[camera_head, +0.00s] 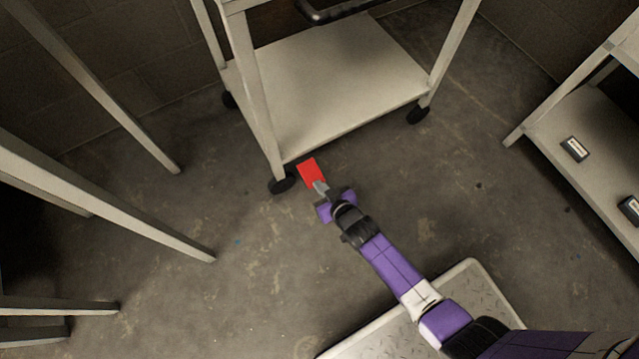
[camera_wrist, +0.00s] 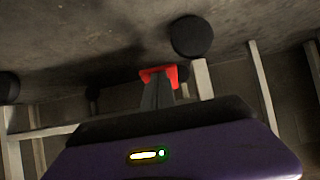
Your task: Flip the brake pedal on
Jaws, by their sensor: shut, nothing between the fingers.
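The brake pedal (camera_head: 311,172) is a flat red plate beside the wheel at the near left leg of the white cart. My gripper (camera_head: 321,189) is shut and empty, with its tips at the pedal's near edge. In the wrist view the red pedal (camera_wrist: 158,74) shows just beyond the shut fingers (camera_wrist: 157,92), which hide part of it. The fingertips appear to touch or nearly touch the pedal; I cannot tell which.
The cart's lower shelf (camera_head: 340,85) is empty, and a black caster (camera_head: 282,183) stands just left of the pedal. A shelf rack (camera_head: 590,130) with small dark boxes stands at right. Grey metal legs (camera_head: 110,205) stand at left. Concrete floor between is clear.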

